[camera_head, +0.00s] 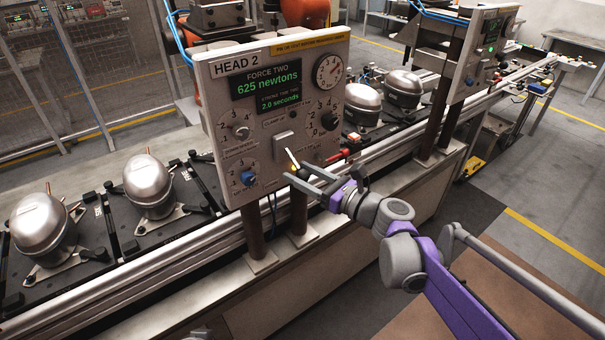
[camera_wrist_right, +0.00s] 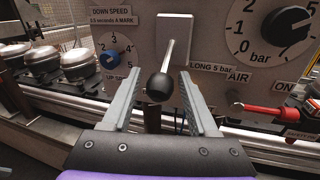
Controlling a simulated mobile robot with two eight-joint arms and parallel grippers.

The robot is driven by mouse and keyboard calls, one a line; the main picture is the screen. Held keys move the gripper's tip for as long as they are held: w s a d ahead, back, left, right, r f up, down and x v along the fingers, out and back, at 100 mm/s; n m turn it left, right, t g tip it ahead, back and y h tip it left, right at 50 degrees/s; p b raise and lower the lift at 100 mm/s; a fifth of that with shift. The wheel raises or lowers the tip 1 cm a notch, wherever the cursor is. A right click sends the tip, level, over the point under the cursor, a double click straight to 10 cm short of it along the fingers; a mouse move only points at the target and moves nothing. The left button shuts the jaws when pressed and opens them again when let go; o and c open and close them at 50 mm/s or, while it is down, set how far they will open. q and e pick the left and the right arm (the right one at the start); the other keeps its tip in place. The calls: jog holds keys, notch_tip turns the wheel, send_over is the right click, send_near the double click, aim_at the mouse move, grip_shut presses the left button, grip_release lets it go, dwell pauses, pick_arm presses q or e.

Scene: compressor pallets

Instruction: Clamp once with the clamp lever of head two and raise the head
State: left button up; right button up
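The head two panel (camera_head: 225,110) stands over the line, and its screen reads "FORCE TWO 625 newtons" and "2.0 seconds". Its clamp lever (camera_head: 292,158) is a pale rod on a light plate, slanting down toward me. In the right wrist view the clamp lever (camera_wrist_right: 169,58) ends in a black knob. My right gripper (camera_head: 305,178) is at the lower right of the panel, beside the knob. In the right wrist view this gripper (camera_wrist_right: 160,78) is open, with the knob between its fingers and a gap showing on both sides.
Dials surround the lever, including a blue knob (camera_head: 248,178) and a pressure dial (camera_head: 328,117). A red handle (camera_wrist_right: 270,110) sits right of the gripper. Silver compressors (camera_head: 150,186) stand on black pallets along the conveyor. Two posts (camera_head: 298,215) support the panel.

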grip_shut()
dwell(1.2)
